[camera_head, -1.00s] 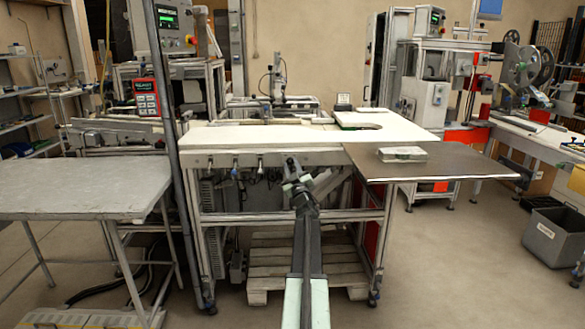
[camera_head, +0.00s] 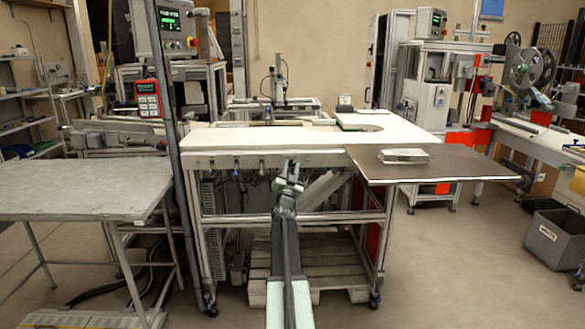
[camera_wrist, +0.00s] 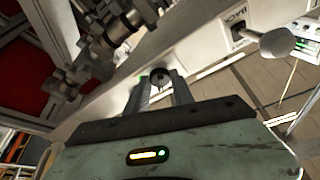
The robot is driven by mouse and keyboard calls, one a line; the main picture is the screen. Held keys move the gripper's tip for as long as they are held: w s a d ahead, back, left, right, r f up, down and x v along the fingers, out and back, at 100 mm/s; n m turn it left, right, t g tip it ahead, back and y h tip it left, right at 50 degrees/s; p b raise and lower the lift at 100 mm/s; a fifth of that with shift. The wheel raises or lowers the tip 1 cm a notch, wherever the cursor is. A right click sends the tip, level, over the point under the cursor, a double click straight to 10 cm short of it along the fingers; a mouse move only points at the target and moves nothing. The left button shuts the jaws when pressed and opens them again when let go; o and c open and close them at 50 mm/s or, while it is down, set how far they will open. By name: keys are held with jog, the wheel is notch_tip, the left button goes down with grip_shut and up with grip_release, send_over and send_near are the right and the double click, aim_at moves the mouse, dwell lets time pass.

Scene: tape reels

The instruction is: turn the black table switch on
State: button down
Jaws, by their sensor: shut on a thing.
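My gripper (camera_head: 291,166) is at the white table's front rail, to the right of several small switches (camera_head: 236,166) in the head view. In the wrist view my gripper (camera_wrist: 160,84) has its fingers close around a dark round knob (camera_wrist: 160,75) on the pale rail, and is shut on it. I cannot tell for sure whether this knob is the black table switch.
The white table (camera_head: 290,140) has a brown side board (camera_head: 450,165) at its right, bearing a clear flat box (camera_head: 403,156). A wooden pallet (camera_head: 300,262) lies underneath.

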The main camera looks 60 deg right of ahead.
jog(key=shift+w+a+r+m+g+p, duration=0.1)
jog(key=shift+m+g+p, duration=0.1)
jog(key=shift+m+g, duration=0.35)
jog(key=shift+a+m+g+p, duration=0.15)
jog(key=shift+m+g, duration=0.1)
jog(key=shift+m, duration=0.6)
jog(key=shift+d, duration=0.1)
jog(key=c, duration=1.1)
grip_release()
jog(key=b+v, duration=0.2)
jog(key=v, duration=0.6)
jog(key=shift+d, duration=0.1)
